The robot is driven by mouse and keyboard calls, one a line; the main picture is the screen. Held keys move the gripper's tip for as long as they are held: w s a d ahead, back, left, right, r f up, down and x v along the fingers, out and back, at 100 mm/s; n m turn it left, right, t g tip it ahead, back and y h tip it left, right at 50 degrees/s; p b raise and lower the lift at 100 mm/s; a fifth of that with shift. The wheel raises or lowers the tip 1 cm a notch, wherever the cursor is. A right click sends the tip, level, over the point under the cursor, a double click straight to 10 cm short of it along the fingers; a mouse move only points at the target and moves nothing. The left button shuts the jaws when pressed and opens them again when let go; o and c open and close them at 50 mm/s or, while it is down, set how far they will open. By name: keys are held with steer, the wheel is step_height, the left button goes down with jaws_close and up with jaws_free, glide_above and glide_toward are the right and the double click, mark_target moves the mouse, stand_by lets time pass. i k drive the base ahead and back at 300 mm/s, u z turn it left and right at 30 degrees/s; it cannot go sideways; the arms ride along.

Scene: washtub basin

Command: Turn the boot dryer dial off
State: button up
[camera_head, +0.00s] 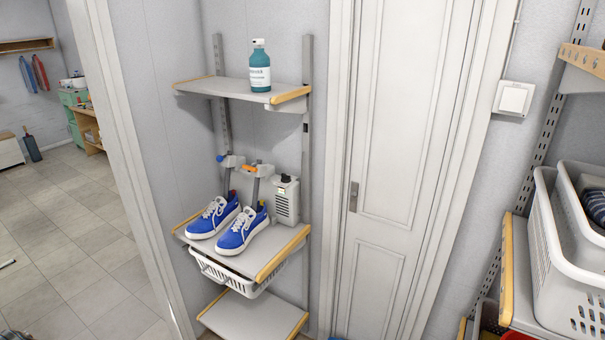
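The boot dryer (287,203) is a pale grey box with vent slots, standing at the back right of the middle shelf. A small knob-like part, perhaps the dial (285,178), shows at its top; its setting is too small to read. Two grey posts stand left of the box, one with a blue end piece (220,158) and one with an orange piece (249,169). A pair of blue shoes with white soles (241,232) sits in front of the posts and hides their lower parts. My gripper is not in view.
The middle shelf (272,255) has wooden edge strips and a white basket (228,276) beneath. The upper shelf (225,87) holds a teal bottle (260,70). A closed white door (395,130) is to the right. White baskets (550,260) stand far right. Tiled floor is open at left.

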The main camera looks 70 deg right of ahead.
mark_target(285, 179)
steer(key=z, duration=0.2)
steer(key=i, duration=1)
steer(key=u, duration=0.1)
